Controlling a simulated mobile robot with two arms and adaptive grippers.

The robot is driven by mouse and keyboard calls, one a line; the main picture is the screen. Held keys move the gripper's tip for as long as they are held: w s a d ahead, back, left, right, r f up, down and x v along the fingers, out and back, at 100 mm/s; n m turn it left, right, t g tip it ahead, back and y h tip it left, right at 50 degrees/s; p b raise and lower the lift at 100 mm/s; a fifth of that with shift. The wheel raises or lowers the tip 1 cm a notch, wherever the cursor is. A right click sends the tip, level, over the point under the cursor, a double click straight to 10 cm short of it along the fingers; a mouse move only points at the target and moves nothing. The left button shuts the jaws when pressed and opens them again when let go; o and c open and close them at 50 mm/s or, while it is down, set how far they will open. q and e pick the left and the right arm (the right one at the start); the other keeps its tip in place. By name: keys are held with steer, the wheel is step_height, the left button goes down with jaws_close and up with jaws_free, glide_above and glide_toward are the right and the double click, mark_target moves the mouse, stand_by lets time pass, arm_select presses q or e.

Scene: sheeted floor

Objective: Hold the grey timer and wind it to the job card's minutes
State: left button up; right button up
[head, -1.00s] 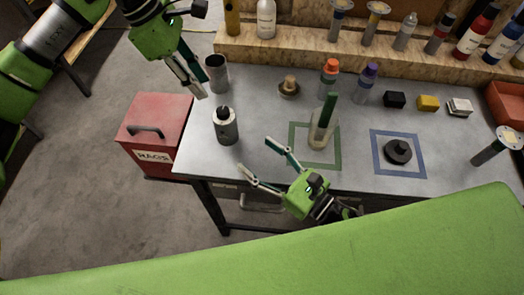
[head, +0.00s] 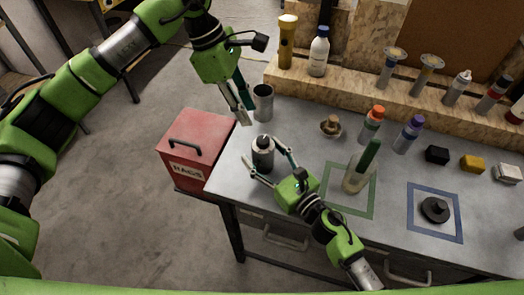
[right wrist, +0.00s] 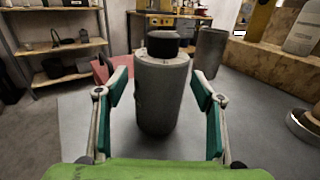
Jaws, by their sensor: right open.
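The grey timer (head: 262,158) is an upright grey cylinder with a black knob on top. It stands near the left end of the grey table. My right gripper (head: 262,151) is open, with one finger on each side of the timer. In the right wrist view the timer (right wrist: 162,95) stands between the teal-padded fingers, with gaps on both sides. My left gripper (head: 247,115) is behind and left of the timer, beside a grey cup (head: 264,101); its fingers look apart and empty. I cannot make out a job card.
A red rags box (head: 195,143) stands left of the table. A beaker with a green-handled tool (head: 357,178) is in the green square, and a black round part (head: 435,210) in the blue square. Bottles and a small brass-coloured dish (head: 330,127) stand behind.

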steer(key=shift+w+a, duration=0.25)
steer(key=shift+w, duration=0.05)
steer(key=shift+c, duration=0.4)
